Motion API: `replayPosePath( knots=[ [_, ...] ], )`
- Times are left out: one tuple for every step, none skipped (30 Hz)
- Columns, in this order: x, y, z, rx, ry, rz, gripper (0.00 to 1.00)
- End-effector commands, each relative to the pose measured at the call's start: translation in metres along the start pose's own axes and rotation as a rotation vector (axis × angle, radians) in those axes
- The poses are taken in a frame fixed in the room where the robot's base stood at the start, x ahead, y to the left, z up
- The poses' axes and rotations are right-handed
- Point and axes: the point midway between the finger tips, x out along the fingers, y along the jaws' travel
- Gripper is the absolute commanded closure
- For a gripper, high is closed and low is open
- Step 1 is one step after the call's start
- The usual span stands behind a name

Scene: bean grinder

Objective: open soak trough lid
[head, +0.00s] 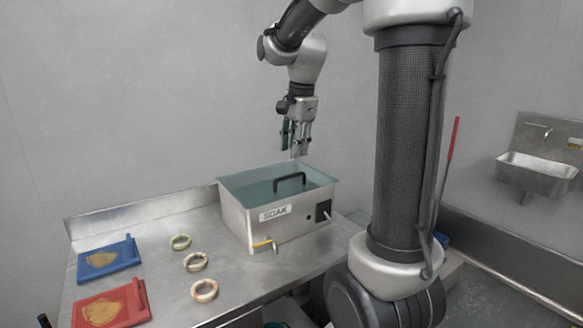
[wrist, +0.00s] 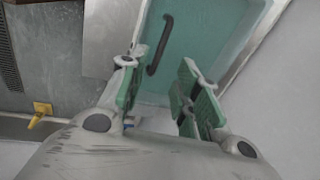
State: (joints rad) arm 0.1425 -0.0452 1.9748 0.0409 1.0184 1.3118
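The soak trough (head: 265,227) is a steel box labelled SOAK on the metal table. Its translucent teal lid (head: 245,186) lies flat across the top and appears closed. A black bar handle (head: 289,182) stands on the lid. My gripper (head: 298,150) hangs above the back part of the lid, pointing down and apart from the handle. In the wrist view, the green-padded fingers of my gripper (wrist: 160,72) are spread with nothing between them. The lid (wrist: 205,35) and its handle (wrist: 160,47) show beyond the fingertips, the handle nearer the left finger.
Several pale rings (head: 196,262) lie on the table (head: 160,233) left of the trough. A blue board (head: 108,258) and a red board (head: 111,306) lie at the far left. A small tap with a yellow handle (head: 262,243) is on the trough's front. A sink (head: 537,172) is at the right.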

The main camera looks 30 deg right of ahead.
Motion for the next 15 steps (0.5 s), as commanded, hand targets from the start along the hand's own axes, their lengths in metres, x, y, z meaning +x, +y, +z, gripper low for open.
replayPosePath(
  knots=[
    [0.0,0.0,0.0,0.03,0.0,0.0,0.68],
    [0.001,0.0,0.0,0.044,0.0,0.001,0.68],
    [0.003,0.0,0.0,0.058,0.0,0.001,0.68],
    [0.005,0.0,0.0,0.064,0.0,0.002,0.68],
    [0.008,0.0,0.0,0.067,0.0,0.002,0.68],
    [0.013,0.001,0.0,0.069,-0.001,0.003,0.68],
    [0.018,0.001,0.0,0.068,-0.001,0.005,0.68],
    [0.023,0.001,0.0,0.068,-0.001,0.004,0.68],
    [0.03,0.001,0.0,0.067,-0.001,0.004,0.68],
    [0.035,0.001,0.0,0.067,-0.001,0.004,0.68],
    [0.041,0.001,0.0,0.066,-0.001,0.005,0.68],
    [0.048,0.001,0.0,0.066,-0.001,0.004,0.68],
    [0.052,0.001,0.0,0.066,-0.001,0.004,0.68],
    [0.057,0.001,0.0,0.066,0.0,0.003,0.68],
    [0.062,0.001,0.0,0.066,-0.001,0.004,0.68]
  ],
)
